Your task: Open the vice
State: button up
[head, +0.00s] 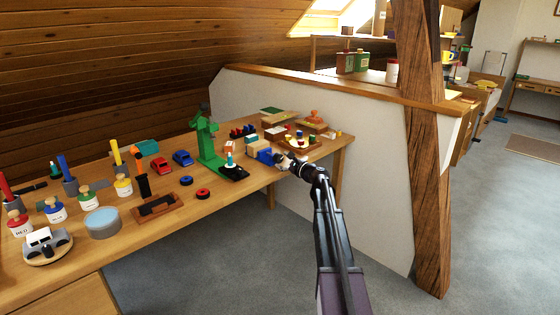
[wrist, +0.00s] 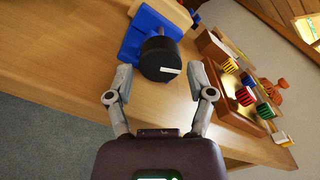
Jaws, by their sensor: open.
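The vice (head: 263,155) is blue and stands at the front edge of the workbench (head: 120,258), with a pale wooden block (wrist: 172,12) at its far side. In the wrist view the blue vice body (wrist: 140,32) shows at the top, and its round black knob (wrist: 158,56) with a white mark faces me. My gripper (wrist: 160,80) is open, one finger to each side of the knob's near end, with gaps showing; it also appears beside the vice in the head view (head: 287,161).
A wooden tray (wrist: 240,115) with colourful striped pieces lies right of my gripper. A green press-like stand (head: 207,140) is left of the vice. Toy cars, pots and tools crowd the bench's left. A timber post (head: 428,180) rises at right. The floor in front is clear.

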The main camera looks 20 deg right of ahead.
jog(key=shift+x, duration=0.8)
jog(key=c, duration=0.9)
jog(key=shift+o, duration=0.2)
jog(key=shift+n, duration=0.3)
jog(key=shift+n, duration=0.4)
